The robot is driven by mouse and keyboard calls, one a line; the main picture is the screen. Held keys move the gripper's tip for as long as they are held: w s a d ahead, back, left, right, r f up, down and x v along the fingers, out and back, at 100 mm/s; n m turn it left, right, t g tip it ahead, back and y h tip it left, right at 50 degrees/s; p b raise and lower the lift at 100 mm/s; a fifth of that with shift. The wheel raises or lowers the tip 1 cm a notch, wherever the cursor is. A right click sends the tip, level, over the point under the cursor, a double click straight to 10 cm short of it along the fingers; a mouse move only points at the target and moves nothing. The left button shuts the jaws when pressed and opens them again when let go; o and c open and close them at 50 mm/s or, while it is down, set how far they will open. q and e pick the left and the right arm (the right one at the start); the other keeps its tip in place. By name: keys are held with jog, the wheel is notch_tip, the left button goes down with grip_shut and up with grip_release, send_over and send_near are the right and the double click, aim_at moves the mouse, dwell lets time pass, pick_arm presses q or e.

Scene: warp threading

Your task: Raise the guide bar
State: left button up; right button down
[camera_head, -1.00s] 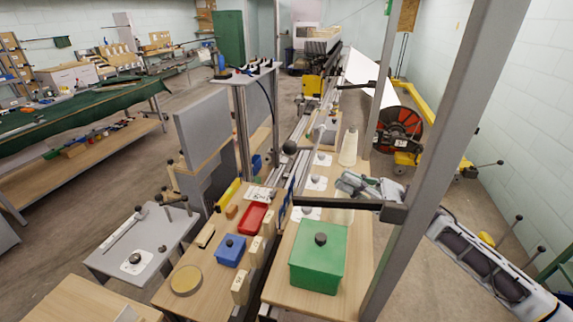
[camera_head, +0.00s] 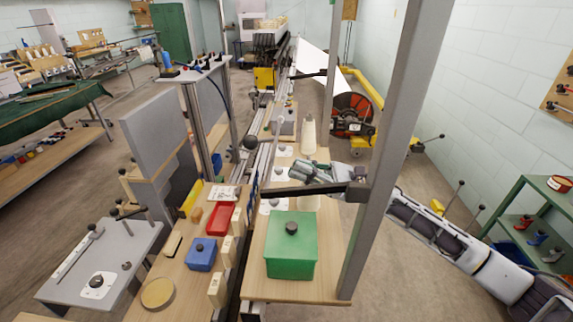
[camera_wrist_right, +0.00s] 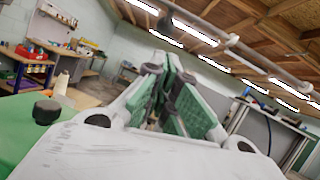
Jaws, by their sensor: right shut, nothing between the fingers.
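A dark horizontal bar, which looks like the guide bar (camera_head: 318,189), reaches left from a bracket on the tall grey post, above the right-hand bench. My right gripper (camera_head: 303,171) is shut and empty. In the head view it shows just above and behind the bar; I cannot tell whether they touch. In the right wrist view my green-padded fingers (camera_wrist_right: 165,92) are together, and a grey bar (camera_wrist_right: 235,42) with a rounded knob crosses above them, apart from them in the picture. My left gripper is not in view.
A green box (camera_head: 291,252) with a black knob stands on the bench below. A pale cone (camera_head: 308,135) stands behind my gripper. The grey post (camera_head: 385,150) rises close by my forearm. A red tray (camera_head: 221,219) and blue box (camera_head: 201,255) sit on the left bench.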

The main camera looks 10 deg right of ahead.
jog(key=p+x, duration=0.3)
jog(key=x, duration=0.6)
jog(key=shift+a, duration=0.2)
jog(key=shift+a+r, duration=0.1)
jog(key=shift+r, duration=0.1)
dwell(0.4)
